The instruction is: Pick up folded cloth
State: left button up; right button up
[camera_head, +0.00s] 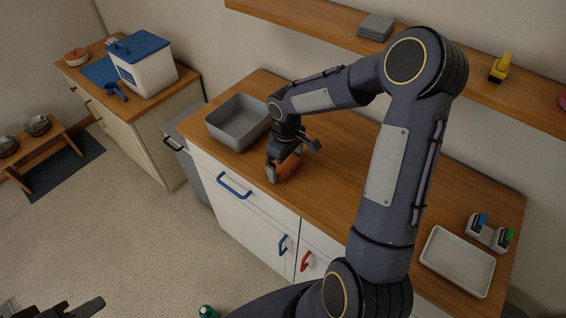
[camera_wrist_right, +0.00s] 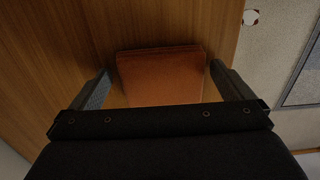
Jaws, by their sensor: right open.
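An orange-brown folded cloth (camera_head: 287,167) lies on the wooden counter near its front edge. In the right wrist view the cloth (camera_wrist_right: 160,75) sits between the two fingers. My right gripper (camera_head: 290,172) is open and low over the cloth, with one finger on each side of it; it also shows in the right wrist view (camera_wrist_right: 158,90). I cannot tell whether the fingers touch the cloth. At the lower left of the head view, a dark part of my left gripper (camera_head: 88,308) shows at the picture's edge, and its jaws are not clear.
A grey bin (camera_head: 238,122) stands on the counter just left of my right gripper. A white tray (camera_head: 457,262) and a small holder with blue and green items (camera_head: 490,232) are at the right end. A shelf (camera_head: 300,22) with a grey folded stack (camera_head: 375,27) runs above.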

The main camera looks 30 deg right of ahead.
jog(key=shift+c, duration=0.3)
jog(key=c, duration=0.8)
jog(key=shift+r, duration=0.1)
jog(key=shift+r, duration=0.25)
notch_tip(320, 180, up, 2)
jog(key=shift+r, duration=0.1)
jog(key=s+a+r, duration=0.1)
jog(key=s+r, duration=0.1)
jog(key=r, duration=0.1)
jog(key=s+a+r+b, duration=0.1)
jog(key=r, duration=0.1)
jog(key=shift+s+a+r, duration=0.2)
jog(key=shift+s+a, duration=0.1)
jog(key=s+a+r+b, duration=0.1)
jog(key=s+a+r, duration=0.3)
jog(key=s, duration=0.4)
jog(key=shift+a+r, duration=0.3)
jog(key=shift+a, duration=0.5)
